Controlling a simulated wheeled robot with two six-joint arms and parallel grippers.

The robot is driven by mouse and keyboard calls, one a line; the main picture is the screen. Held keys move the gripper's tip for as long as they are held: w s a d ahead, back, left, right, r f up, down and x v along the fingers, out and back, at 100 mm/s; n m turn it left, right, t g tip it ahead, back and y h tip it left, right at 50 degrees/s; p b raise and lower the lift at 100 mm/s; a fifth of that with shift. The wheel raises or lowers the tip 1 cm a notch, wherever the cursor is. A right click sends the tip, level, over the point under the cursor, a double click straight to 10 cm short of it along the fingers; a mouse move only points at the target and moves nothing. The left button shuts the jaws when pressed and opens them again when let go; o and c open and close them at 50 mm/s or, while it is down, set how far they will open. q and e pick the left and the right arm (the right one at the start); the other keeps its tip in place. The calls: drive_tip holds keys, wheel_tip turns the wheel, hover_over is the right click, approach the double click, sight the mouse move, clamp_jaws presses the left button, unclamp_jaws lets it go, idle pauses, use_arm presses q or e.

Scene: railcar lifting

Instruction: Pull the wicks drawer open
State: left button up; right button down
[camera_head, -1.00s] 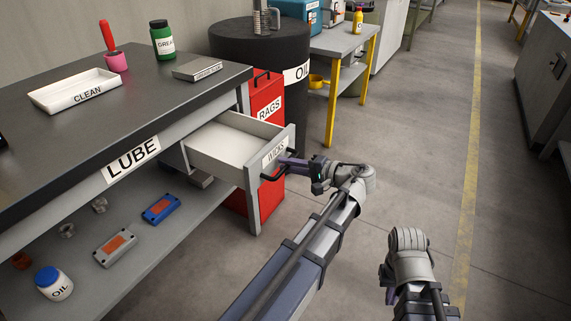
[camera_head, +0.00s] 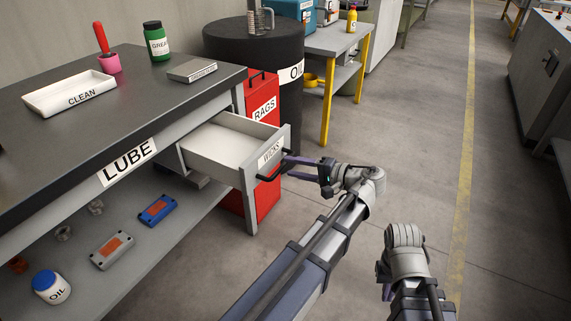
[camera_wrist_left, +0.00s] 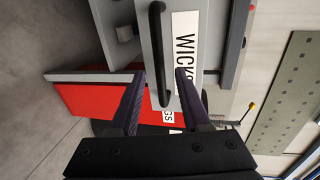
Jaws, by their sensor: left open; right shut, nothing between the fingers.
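The wicks drawer (camera_head: 226,147) stands pulled out from the lube bench, and the visible part of its white inside is empty. Its front carries the WICKS label (camera_head: 271,153) and a black bar handle (camera_head: 268,178). My left gripper (camera_head: 285,166) is open at the drawer front, with its fingertips close by the handle. In the left wrist view the handle (camera_wrist_left: 157,50) lies between the two spread fingers in the picture; whether they touch it I cannot tell. My right gripper (camera_head: 386,292) is shut and empty, low at the right, partly hidden by its own wrist.
A red RAGS bin (camera_head: 262,110) stands right behind the drawer, beside a black OIL drum (camera_head: 240,45). The bench top (camera_head: 130,105) holds a CLEAN tray (camera_head: 70,93) and a green jar (camera_head: 157,42). The floor (camera_head: 430,150) to the right is clear.

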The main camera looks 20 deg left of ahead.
use_arm(q)
drive_tip(key=v, duration=0.4)
drive_tip(key=shift+a+f, duration=0.1)
idle(0.3)
drive_tip(key=s+d+f+h, duration=0.1)
drive_tip(key=s+f+h, duration=0.35)
drive_tip(key=f, duration=0.35)
drive_tip(key=s+f+h, duration=0.4)
drive_tip(key=f+h, duration=0.2)
drive_tip(key=f, duration=0.1)
drive_tip(key=s+d+f+m+g+h, duration=0.15)
drive_tip(key=s+d, duration=0.25)
drive_tip(key=d, duration=0.4)
drive_tip(key=s+d+f+m+h, duration=0.1)
drive_tip(key=s+d+h, duration=0.15)
drive_tip(key=d, duration=0.55)
wheel_tip(320, 180, up, 35)
drive_tip(key=s+p, duration=0.1)
drive_tip(key=p, duration=3.4)
drive_tip(key=shift+d, duration=0.2)
